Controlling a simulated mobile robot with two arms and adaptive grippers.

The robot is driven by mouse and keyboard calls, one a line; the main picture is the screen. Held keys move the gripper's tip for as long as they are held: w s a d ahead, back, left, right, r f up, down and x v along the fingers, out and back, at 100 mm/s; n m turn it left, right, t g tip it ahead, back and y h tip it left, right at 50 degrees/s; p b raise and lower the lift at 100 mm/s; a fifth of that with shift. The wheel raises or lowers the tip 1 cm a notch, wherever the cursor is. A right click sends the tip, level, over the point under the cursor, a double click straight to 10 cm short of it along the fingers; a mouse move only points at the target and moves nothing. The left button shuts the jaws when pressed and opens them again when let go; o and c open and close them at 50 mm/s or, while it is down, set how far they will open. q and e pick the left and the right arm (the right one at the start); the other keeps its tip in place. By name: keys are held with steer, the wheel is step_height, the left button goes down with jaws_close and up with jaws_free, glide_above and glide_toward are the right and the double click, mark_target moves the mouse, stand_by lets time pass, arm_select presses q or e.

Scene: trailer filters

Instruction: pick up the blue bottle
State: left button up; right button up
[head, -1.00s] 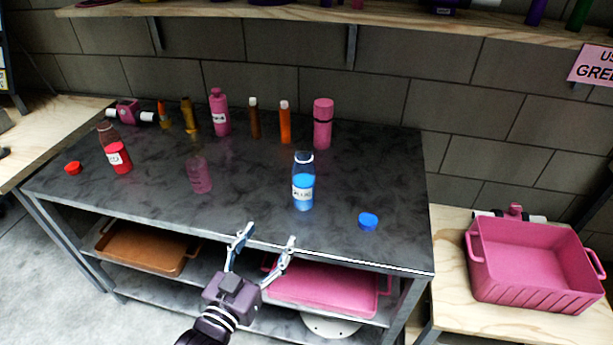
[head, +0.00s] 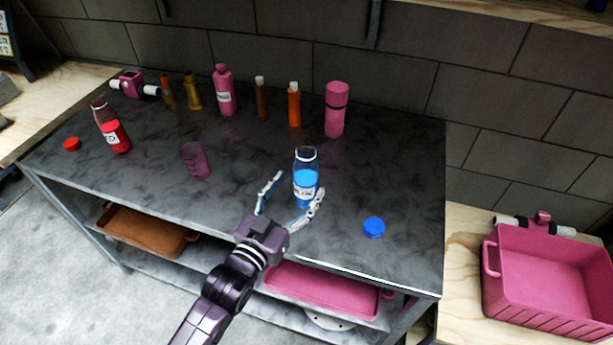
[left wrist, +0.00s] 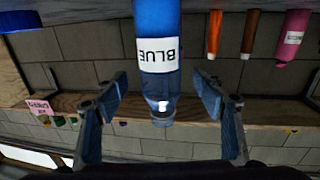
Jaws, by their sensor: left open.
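The blue bottle (head: 306,180) stands upright and uncapped near the front of the dark table, with a white label. It also shows upside down in the left wrist view (left wrist: 157,40), where its label reads BLUE. My left gripper (head: 292,199) is open, just in front of the bottle at the table's front edge. In the left wrist view its two fingers (left wrist: 163,100) stand apart on either side of the bottle's line, with gaps on both sides. A blue cap (head: 374,227) lies on the table to the right of the bottle. My right gripper is not in view.
A pink cup (head: 196,161) stands left of the blue bottle. A red bottle (head: 113,130) and red cap (head: 72,144) are at the far left. Several bottles, including a tall pink one (head: 336,112), line the back. A pink bin (head: 550,280) sits at right.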

mark_target(300, 183)
arm_select(q)
steer(key=x, duration=0.4)
steer(key=shift+p, duration=0.3)
steer(key=shift+w+d, duration=0.1)
steer(key=shift+w, duration=0.15)
steer(key=c, duration=1.5)
steer(key=shift+r, duration=0.1)
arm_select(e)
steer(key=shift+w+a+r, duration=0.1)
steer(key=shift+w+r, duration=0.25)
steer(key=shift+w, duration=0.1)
